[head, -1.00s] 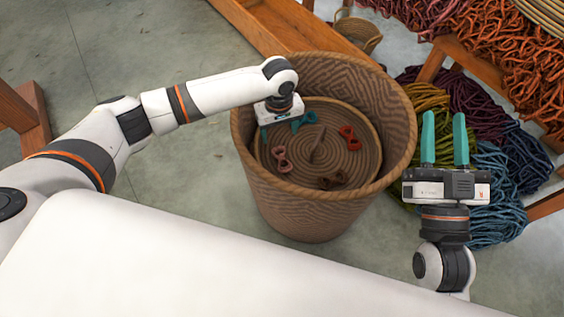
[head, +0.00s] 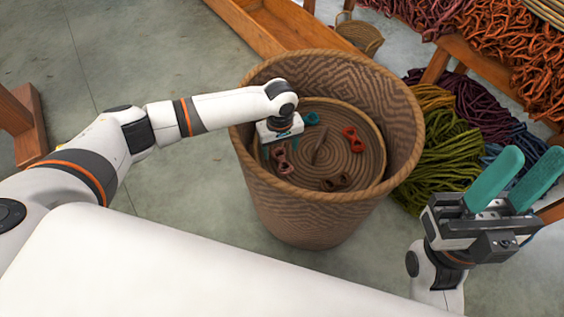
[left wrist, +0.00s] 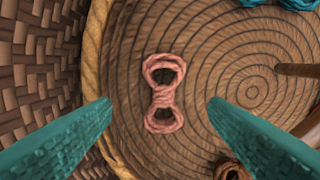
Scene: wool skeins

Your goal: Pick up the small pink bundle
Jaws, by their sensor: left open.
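The small pink bundle (head: 280,160) lies on the round coiled surface inside the tall woven basket (head: 310,205), near its left side. In the left wrist view the pink bundle (left wrist: 163,94) is a figure-eight twist of yarn, upright in the picture and centred between the fingers. My left gripper (head: 275,148) reaches down into the basket above the bundle; its teal fingers (left wrist: 160,120) are open, one on each side, with nothing between them held. My right gripper (head: 515,180) is outside the basket at the right, its two teal fingers spread and empty.
On the coiled surface (head: 350,165) also lie a red bundle (head: 353,139), a brown bundle (head: 334,183), a teal bundle (head: 311,118) and a thin upright handle (head: 319,146). The basket's wall rises around my left gripper. Wool skeins (head: 440,150) pile up at the right.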

